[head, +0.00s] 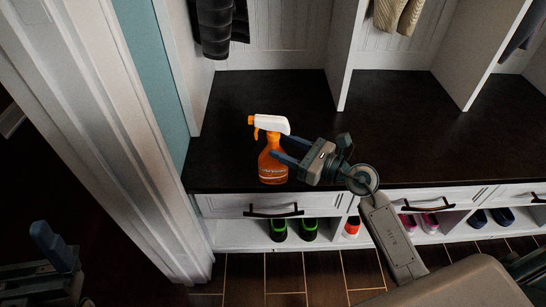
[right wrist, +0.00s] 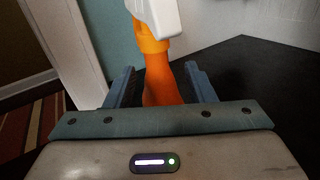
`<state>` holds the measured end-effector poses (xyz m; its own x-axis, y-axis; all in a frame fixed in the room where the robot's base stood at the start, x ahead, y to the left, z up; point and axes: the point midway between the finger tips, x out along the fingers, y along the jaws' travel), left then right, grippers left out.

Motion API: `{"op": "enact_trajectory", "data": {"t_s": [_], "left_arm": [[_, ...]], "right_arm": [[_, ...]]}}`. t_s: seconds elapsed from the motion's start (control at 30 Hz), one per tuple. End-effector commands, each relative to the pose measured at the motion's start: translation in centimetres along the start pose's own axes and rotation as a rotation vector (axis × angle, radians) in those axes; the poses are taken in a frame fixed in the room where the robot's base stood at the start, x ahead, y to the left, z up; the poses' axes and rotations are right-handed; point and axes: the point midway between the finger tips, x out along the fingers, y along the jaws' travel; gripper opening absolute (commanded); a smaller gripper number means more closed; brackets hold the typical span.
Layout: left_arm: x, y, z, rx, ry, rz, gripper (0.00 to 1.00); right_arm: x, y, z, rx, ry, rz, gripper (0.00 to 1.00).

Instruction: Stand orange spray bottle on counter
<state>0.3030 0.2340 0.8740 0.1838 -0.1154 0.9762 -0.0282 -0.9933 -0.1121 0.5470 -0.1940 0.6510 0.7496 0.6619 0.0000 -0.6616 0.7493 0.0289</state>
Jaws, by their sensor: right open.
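The orange spray bottle (head: 272,163) with a white and orange trigger head stands upright on the dark counter (head: 400,130), near its front left edge. My right gripper (head: 283,150) reaches in from the right with its fingers at the bottle's side. In the right wrist view the bottle's orange body (right wrist: 162,80) shows between the two open fingers (right wrist: 160,85), with a gap on each side. My left gripper (head: 52,245) is partly in view at the lower left; its jaw opening is unclear.
White cubby dividers (head: 345,60) rise from the counter behind. A white door frame (head: 110,140) stands at the left. Drawers with a dark handle (head: 273,211) and shoes (head: 309,229) are below. Counter to the right is bare.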

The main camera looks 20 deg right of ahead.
Motion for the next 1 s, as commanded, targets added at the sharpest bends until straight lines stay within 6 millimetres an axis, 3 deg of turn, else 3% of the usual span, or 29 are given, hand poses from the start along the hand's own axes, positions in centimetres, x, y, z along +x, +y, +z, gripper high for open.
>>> {"op": "enact_trajectory", "data": {"t_s": [0.23, 0.57, 0.83, 1.0], "left_arm": [[0.0, 0.0, 0.1, 0.000, 0.005, 0.001, 0.93], [0.2, 0.0, 0.1, 0.001, 0.014, 0.001, 0.93], [0.2, 0.0, 0.0, 0.001, 0.016, 0.001, 0.93], [0.2, 0.0, 0.0, 0.001, 0.012, 0.001, 0.93]], "right_arm": [[3.1, 0.3, 0.3, 0.001, -0.004, 0.000, 0.49], [3.8, 0.3, 0.3, -0.001, 0.000, 0.000, 0.49], [3.7, 0.3, 0.3, 0.000, 0.000, 0.000, 0.00], [3.7, 0.3, 0.3, 0.000, 0.000, 0.000, 0.00]]}}
